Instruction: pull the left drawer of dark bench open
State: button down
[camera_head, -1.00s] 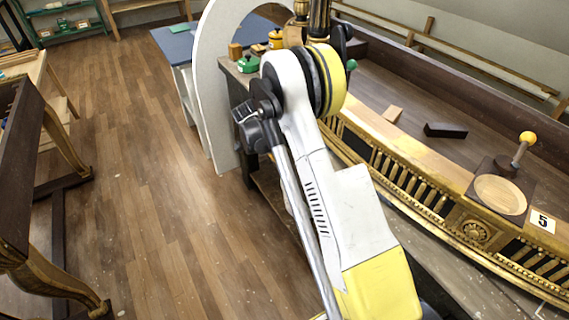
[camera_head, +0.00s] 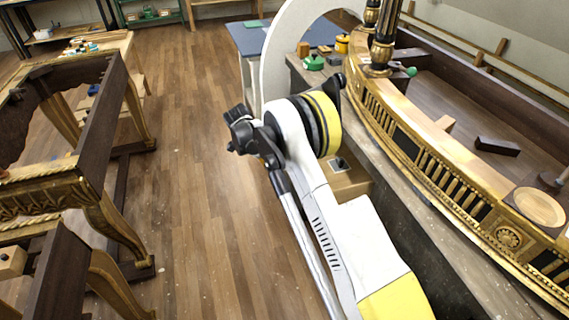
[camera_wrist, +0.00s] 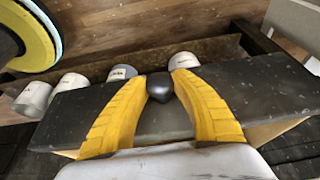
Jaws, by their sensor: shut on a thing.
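The dark bench (camera_head: 405,215) stands at the right in the head view, under the gilt console. A pale wooden drawer (camera_head: 350,186) juts out from its side, partly hidden behind my arm. In the wrist view, the dark drawer front (camera_wrist: 255,88) crosses the picture, with several pale cans (camera_wrist: 122,73) just beyond its edge. My gripper (camera_wrist: 160,90) has its yellow fingers shut on a dark rounded knob (camera_wrist: 159,85) at this front. In the head view my gripper is hidden behind my arm.
The gilt console (camera_head: 450,155) lies on the bench. A white arched panel (camera_head: 273,60) and a blue-topped table (camera_head: 250,38) stand beyond. Dark gilt-legged frames (camera_head: 95,130) stand at the left. The wooden floor (camera_head: 200,170) between is clear.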

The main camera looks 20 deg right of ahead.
jog(key=shift+a, duration=0.8)
jog(key=c, duration=1)
grip_release()
jog(key=shift+o, duration=0.2)
jog(key=v, duration=1.2)
